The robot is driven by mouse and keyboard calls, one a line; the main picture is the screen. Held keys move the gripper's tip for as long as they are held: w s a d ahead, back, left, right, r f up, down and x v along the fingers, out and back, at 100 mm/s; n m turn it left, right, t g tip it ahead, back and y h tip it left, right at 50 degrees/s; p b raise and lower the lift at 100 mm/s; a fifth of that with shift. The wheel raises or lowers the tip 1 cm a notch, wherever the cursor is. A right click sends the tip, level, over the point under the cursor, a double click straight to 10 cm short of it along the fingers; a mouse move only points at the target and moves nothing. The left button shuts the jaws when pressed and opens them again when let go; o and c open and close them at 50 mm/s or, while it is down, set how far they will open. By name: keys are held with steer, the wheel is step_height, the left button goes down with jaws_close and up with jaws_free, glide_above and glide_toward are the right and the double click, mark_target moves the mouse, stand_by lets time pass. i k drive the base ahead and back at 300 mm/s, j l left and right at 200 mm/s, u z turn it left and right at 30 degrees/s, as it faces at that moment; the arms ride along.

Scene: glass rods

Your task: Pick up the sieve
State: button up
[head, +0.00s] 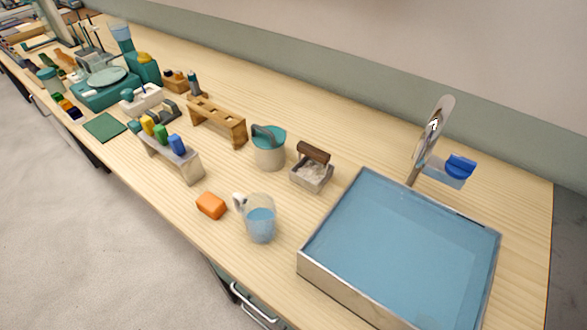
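No thing in the head view shows clearly as a sieve. A small square grey box (312,176) with a pale, mottled inside and a dark brown bar (314,153) at its back edge stands left of the sink; its details are too small to tell whether it is the sieve. A round cream pot (269,156) with a teal top and a dark curved piece on it stands just left of that box. My gripper is not in view.
A blue-floored sink (400,248) with a tap (431,140) fills the right. A glass jug (260,220) with blue liquid and an orange block (211,205) stand near the front edge. Wooden racks (217,120) and teal equipment (105,88) crowd the left. Bare wood lies behind the pot.

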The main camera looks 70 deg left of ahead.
mark_target(312, 171)
steer(key=u, duration=1.5)
